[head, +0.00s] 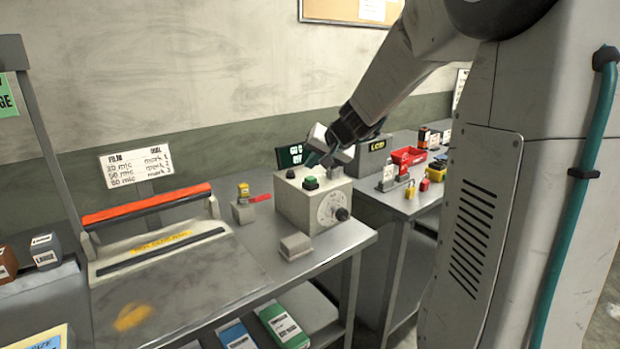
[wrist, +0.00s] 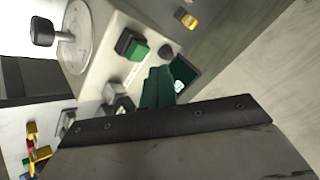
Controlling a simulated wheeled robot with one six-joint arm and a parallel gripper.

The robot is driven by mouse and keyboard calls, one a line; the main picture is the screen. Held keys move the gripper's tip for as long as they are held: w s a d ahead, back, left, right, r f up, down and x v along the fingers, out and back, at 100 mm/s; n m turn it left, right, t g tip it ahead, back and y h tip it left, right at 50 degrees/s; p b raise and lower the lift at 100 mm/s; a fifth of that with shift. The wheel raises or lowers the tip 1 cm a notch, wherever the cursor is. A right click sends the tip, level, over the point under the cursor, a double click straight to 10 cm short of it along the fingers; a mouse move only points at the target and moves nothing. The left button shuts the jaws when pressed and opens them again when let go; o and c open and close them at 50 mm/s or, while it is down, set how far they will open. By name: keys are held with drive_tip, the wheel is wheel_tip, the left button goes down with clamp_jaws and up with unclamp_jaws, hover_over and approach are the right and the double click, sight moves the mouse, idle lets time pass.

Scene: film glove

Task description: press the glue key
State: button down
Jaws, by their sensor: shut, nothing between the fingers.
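A cream control box (head: 298,208) stands on the grey bench. On its top are a green key (head: 310,183), a dark round key (head: 290,173) and a grey metal block (head: 336,173). The green key (wrist: 131,45) and dark key (wrist: 165,51) also show in the wrist view. I cannot read which one is marked glue. My gripper (head: 327,161) is shut and empty, pointing down above the back of the box top, apart from the green key. Its dark fingers (wrist: 156,88) show in the wrist view.
A dark green sign (head: 292,156) stands behind the box, close to my gripper. A dial with a black knob (head: 341,214) is on the box front. A sealer with a red bar (head: 147,203) is at left.

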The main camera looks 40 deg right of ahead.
sight(313, 179)
drive_tip(key=shift+r, duration=2.3)
